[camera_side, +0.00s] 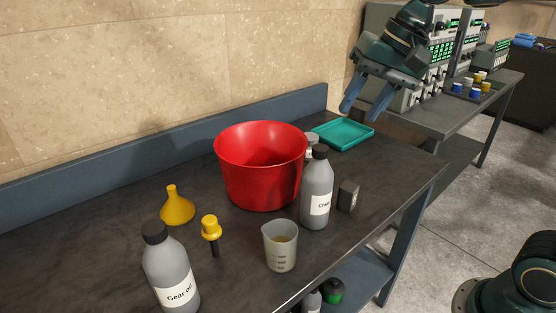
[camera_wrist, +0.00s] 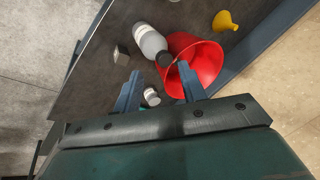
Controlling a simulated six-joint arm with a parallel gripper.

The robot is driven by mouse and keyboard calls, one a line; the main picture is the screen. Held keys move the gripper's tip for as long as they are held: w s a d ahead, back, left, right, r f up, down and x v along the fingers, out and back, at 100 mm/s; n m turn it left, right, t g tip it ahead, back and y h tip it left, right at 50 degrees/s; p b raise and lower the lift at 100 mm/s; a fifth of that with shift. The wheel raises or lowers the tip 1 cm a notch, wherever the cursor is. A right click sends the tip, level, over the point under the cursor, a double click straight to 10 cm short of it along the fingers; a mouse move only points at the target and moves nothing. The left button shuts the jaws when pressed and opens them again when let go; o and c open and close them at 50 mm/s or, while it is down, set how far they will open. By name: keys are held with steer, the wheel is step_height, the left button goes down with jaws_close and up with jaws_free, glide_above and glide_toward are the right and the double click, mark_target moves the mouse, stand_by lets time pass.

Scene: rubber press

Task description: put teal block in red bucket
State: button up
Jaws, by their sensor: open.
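The red bucket (camera_side: 262,180) stands upright on the dark bench; it also shows in the wrist view (camera_wrist: 205,62). I see no clearly teal block in either view. A small dark grey block (camera_side: 348,197) stands beside the labelled grey bottle, right of the bucket; it also shows in the wrist view (camera_wrist: 121,55). A shallow teal tray (camera_side: 343,134) lies behind the bucket to the right; its visible floor looks empty. My gripper (camera_side: 366,106) is open and empty, high above the bench near the tray. In the wrist view its fingers (camera_wrist: 158,72) stand apart.
The grey bottle (camera_side: 317,190) stands close to the bucket, with a smaller bottle (camera_wrist: 152,97) behind it. A beaker (camera_side: 280,248), a yellow funnel (camera_side: 177,207), a yellow-topped tool (camera_side: 211,230) and a gear oil bottle (camera_side: 170,270) stand in front. A blue back ledge (camera_side: 130,161) borders the bench.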

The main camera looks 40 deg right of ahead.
steer(key=s+d+f+n+t+h, duration=0.1)
steer(key=s+d+f+n, duration=0.1)
steer(key=s, duration=0.6)
steer(key=s+d+f+n+h, duration=0.1)
steer(key=s+f+n, duration=0.3)
steer(key=s, duration=0.4)
steer(key=shift+d+f+n+t, duration=0.3)
steer(key=shift+d+f+t, duration=0.1)
steer(key=shift+d, duration=0.25)
